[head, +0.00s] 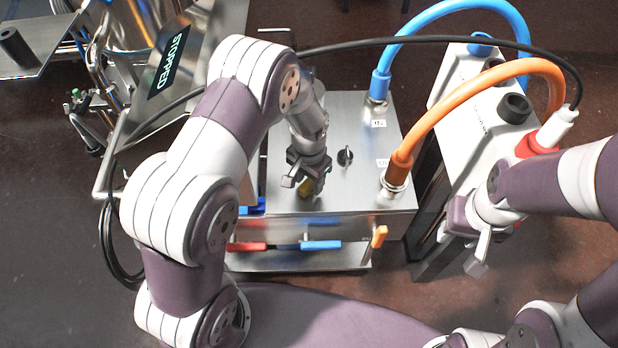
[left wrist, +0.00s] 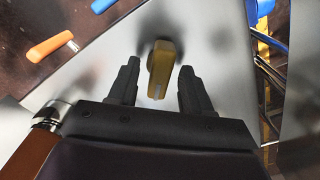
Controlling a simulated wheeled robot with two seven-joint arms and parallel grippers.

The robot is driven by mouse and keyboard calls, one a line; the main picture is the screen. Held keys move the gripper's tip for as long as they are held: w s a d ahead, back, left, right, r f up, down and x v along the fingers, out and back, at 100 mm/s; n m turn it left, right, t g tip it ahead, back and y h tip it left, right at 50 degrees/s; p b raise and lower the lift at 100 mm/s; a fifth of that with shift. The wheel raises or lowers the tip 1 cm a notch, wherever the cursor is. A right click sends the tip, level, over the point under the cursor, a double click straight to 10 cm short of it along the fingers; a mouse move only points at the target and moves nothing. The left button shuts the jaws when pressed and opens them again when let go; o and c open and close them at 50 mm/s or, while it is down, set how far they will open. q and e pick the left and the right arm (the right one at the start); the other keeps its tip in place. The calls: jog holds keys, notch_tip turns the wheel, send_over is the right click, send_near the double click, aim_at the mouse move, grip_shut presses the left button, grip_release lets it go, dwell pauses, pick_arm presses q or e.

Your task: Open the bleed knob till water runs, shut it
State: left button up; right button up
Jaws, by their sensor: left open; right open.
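The yellow bleed knob (left wrist: 160,72), with a pale line on it, sits on the steel top plate between the fingers of my left gripper (left wrist: 159,68) in the left wrist view. A gap shows on both sides of it. In the head view, my left gripper (head: 305,176) points down over the steel box (head: 285,120) and mostly covers the knob (head: 306,189). My left gripper is open. My right gripper (head: 470,238) is open and empty, beside the white unit on the right. I cannot see any running water.
A small black knob (head: 345,157) stands right of my left gripper. A blue hose (head: 430,12) and an orange hose (head: 450,92) arch from the box to the white unit (head: 475,95). Red (head: 247,246) and blue (head: 321,245) handles are along the front. A display (head: 168,62) reads STOPPED.

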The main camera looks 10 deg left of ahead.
pick_arm(q)
grip_shut()
jog(key=shift+r+n, duration=0.1)
jog(key=shift+n, duration=0.2)
jog(key=n+p, duration=0.2)
jog(key=n, duration=0.1)
jog(key=shift+r, duration=0.1)
jog(key=n+p, duration=0.1)
jog(key=n, duration=0.3)
jog(key=shift+w, duration=0.1)
jog(key=n+p, duration=0.1)
jog(key=n, duration=0.4)
jog(key=shift+p, duration=0.3)
jog(key=shift+n+p, duration=0.4)
jog(key=shift+n, duration=1.8)
